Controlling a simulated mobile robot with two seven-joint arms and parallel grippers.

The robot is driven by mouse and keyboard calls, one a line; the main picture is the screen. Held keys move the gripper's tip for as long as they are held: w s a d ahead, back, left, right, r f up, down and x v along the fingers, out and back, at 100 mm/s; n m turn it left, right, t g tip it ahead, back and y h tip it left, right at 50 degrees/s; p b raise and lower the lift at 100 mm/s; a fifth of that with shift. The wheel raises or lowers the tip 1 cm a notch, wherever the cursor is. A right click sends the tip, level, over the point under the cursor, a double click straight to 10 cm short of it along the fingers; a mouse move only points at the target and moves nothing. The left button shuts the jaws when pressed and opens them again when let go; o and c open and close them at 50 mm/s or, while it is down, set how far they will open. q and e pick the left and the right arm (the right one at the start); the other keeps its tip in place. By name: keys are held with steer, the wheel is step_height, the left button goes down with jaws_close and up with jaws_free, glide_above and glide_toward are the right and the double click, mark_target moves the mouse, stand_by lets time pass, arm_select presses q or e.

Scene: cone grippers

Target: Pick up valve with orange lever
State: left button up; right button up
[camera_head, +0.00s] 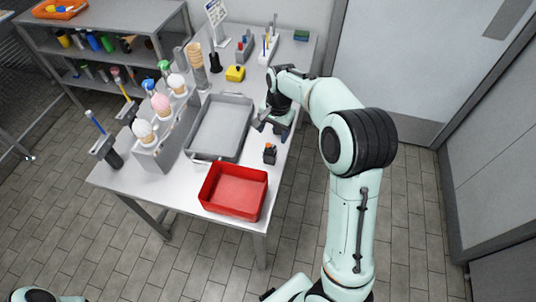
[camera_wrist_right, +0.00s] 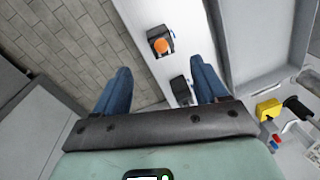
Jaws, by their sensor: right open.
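The valve with the orange lever (camera_head: 270,153) is a small dark block with an orange top. It stands on the right edge strip of the white table, behind the red bin. In the right wrist view the valve (camera_wrist_right: 160,43) lies beyond the fingertips, untouched. My right gripper (camera_head: 272,124) is over the table edge, behind the valve in the head view. Its blue fingers (camera_wrist_right: 161,72) are spread and empty. A second small dark object (camera_wrist_right: 180,91) shows between the fingers in the wrist view; its kind is unclear. My left gripper is out of frame.
The red bin (camera_head: 234,204) stands at the table's front corner. A grey tray (camera_head: 208,159) lies left of the valve. A holder with ice-cream cones (camera_head: 160,151) stands further left. A yellow object (camera_head: 235,73) is at the back.

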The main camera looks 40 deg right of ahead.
mark_target(270, 145)
steer(key=f, duration=0.3)
steer(key=w+f, duration=0.1)
steer(key=f, duration=0.5)
steer(key=shift+w+a, duration=0.1)
steer(key=shift+w, duration=0.05)
jaws_close()
